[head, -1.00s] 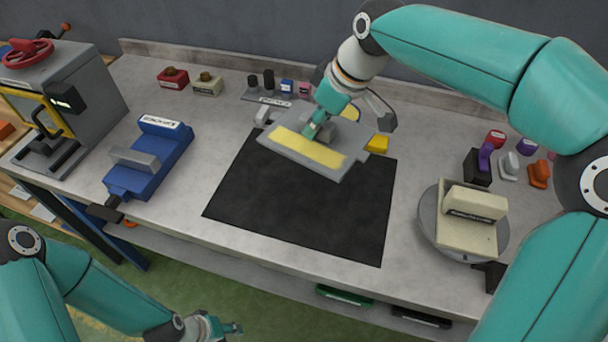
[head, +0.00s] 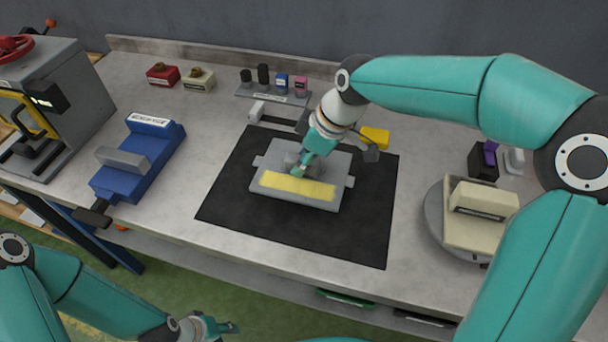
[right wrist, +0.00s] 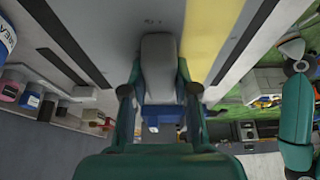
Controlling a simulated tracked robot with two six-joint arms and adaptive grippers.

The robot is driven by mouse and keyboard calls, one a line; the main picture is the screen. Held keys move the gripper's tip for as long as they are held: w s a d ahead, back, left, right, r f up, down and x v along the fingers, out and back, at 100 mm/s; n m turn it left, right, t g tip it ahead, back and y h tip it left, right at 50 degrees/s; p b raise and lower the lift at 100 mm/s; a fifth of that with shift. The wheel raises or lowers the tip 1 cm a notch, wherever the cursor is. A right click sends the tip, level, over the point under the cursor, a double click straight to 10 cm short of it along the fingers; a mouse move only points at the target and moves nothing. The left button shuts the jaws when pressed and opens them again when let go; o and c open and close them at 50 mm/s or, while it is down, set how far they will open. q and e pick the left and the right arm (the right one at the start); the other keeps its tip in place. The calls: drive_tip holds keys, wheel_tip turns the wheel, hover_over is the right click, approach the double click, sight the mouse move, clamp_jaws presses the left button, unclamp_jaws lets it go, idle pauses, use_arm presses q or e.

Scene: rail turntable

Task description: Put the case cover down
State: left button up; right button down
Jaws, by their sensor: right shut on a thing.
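The case cover (head: 327,163) is a grey plate with a yellow strip and side tabs. It is over the black mat (head: 235,205) in the middle of the bench, roughly level; I cannot tell whether it touches the mat. My right gripper (head: 301,170) is shut on the cover's raised grey grip, which shows between the fingers in the right wrist view (right wrist: 158,72). The plate (right wrist: 110,25) fills the top of that view. My left gripper (head: 222,328) hangs low in front of the bench, away from the cover; its jaw gap is too small to read.
A blue vise (head: 140,160) and a grey press (head: 75,90) stand to the left. A round turntable (head: 433,220) with a beige block (head: 480,215) is at the right. A yellow block (head: 375,135) and a small rack (head: 275,96) lie behind. The mat's front is clear.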

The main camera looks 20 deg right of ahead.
sight(316, 162)
drive_tip(key=shift+f, duration=2.45)
drive_tip(key=c, duration=0.9)
unclamp_jaws()
drive_tip(key=v, duration=1.2)
drive_tip(key=shift+s, duration=0.15)
drive_tip(key=shift+d+f, duration=0.1)
